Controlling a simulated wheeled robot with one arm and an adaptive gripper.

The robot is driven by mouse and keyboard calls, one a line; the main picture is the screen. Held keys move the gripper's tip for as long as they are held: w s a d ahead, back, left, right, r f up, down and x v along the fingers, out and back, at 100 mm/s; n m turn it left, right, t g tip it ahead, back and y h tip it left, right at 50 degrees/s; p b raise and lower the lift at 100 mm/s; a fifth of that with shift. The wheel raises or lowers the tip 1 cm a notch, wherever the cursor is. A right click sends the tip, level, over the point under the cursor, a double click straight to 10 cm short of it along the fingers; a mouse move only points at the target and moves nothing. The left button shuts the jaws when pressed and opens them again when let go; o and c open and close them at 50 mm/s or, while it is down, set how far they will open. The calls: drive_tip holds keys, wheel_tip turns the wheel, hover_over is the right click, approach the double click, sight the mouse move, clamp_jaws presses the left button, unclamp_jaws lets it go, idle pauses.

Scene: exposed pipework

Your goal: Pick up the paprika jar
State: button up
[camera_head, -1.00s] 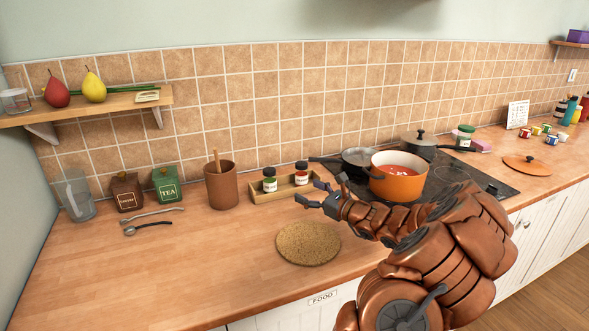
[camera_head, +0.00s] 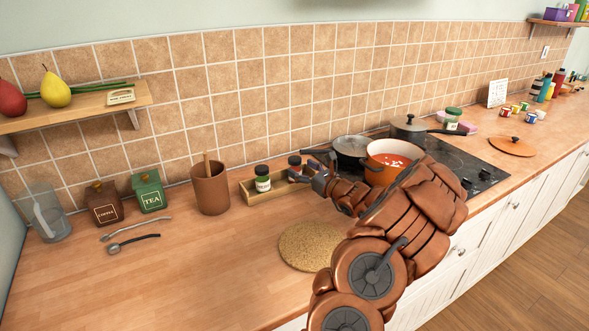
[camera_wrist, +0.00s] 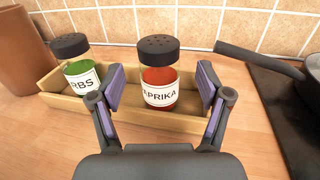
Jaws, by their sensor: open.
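The paprika jar (camera_wrist: 159,80) has a dark perforated cap, red contents and a white label reading PAPRIKA. It stands upright in a small wooden tray (camera_wrist: 188,123). In the wrist view my gripper (camera_wrist: 160,86) is open, with one purple-padded finger on each side of the jar and gaps showing beside it. In the head view the jar (camera_head: 295,163) is partly hidden behind my gripper (camera_head: 309,173). A green herbs jar (camera_wrist: 77,68) stands in the same tray, left of the paprika jar and just beyond my left finger.
A brown utensil pot (camera_head: 210,189) stands left of the tray. A dark pan (camera_head: 351,150) with its handle towards the tray and an orange pot (camera_head: 392,160) are on the hob at right. A round cork mat (camera_head: 305,246) lies in front.

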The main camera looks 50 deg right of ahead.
sight(300, 167)
drive_tip(key=shift+w+d+r+p, duration=0.1)
drive_tip(key=shift+w+p, duration=0.2)
drive_tip(key=shift+w, duration=0.7)
drive_tip(key=shift+w+d+r+p, duration=0.1)
drive_tip(key=shift+w+p, duration=0.15)
drive_tip(key=shift+w, duration=0.7)
drive_tip(key=c, duration=1.3)
